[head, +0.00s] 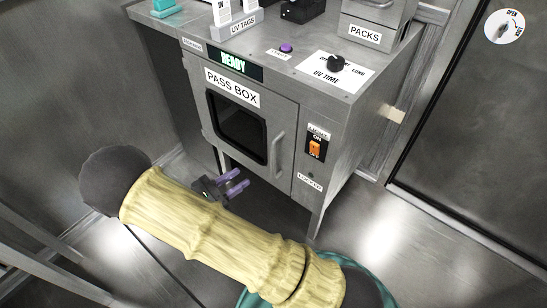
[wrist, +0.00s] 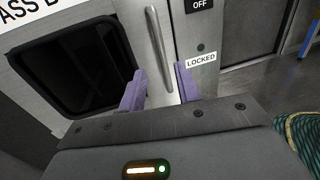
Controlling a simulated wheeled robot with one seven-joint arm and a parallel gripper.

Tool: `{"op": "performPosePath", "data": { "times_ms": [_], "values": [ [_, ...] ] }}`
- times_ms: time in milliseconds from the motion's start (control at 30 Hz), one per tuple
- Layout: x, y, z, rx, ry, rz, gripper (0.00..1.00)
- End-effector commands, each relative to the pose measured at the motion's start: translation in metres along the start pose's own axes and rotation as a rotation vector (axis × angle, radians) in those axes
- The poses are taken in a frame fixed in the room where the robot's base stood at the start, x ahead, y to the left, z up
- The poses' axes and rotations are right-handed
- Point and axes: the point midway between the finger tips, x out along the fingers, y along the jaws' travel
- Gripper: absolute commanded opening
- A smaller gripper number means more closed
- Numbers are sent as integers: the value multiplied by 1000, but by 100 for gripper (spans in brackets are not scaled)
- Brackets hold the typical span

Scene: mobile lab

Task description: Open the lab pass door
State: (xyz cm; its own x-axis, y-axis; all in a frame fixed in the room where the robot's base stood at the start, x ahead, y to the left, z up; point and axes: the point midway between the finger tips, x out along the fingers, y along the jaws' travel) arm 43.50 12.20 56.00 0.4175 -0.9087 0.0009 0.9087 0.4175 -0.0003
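The pass box (head: 317,130) is a grey metal cabinet with a "READY" display (head: 235,62). Its door (head: 283,112) has a dark window (head: 238,130) and looks shut. The door's vertical bar handle (head: 277,146) is on its right side. In the wrist view the handle (wrist: 158,45) lies ahead, lined up with the space between my fingers. My gripper (head: 240,178) has purple fingers, is below and left of the handle, and looks apart from it. In the wrist view the gripper (wrist: 159,72) is open with nothing between its fingers.
An orange light switch (head: 315,149) and a "LOCKED" label (head: 310,182) are right of the door; the label also shows in the wrist view (wrist: 201,60). On top are a "UV TIME" knob (head: 336,63) and a purple button (head: 286,48). A larger dark door (head: 470,130) stands at right.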

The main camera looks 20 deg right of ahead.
Motion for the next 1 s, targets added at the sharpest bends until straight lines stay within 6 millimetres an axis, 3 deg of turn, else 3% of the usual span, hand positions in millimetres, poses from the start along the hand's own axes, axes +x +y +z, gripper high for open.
{"op": "performPosePath", "data": {
  "times_ms": [633, 800, 1000],
  "values": [
    [114, -1, -3, 2, 0, -3, 33],
    [130, -1, -2, 1, 1, 0, 33],
    [134, 0, 0, 1, 1, 1, 33]
  ]
}}
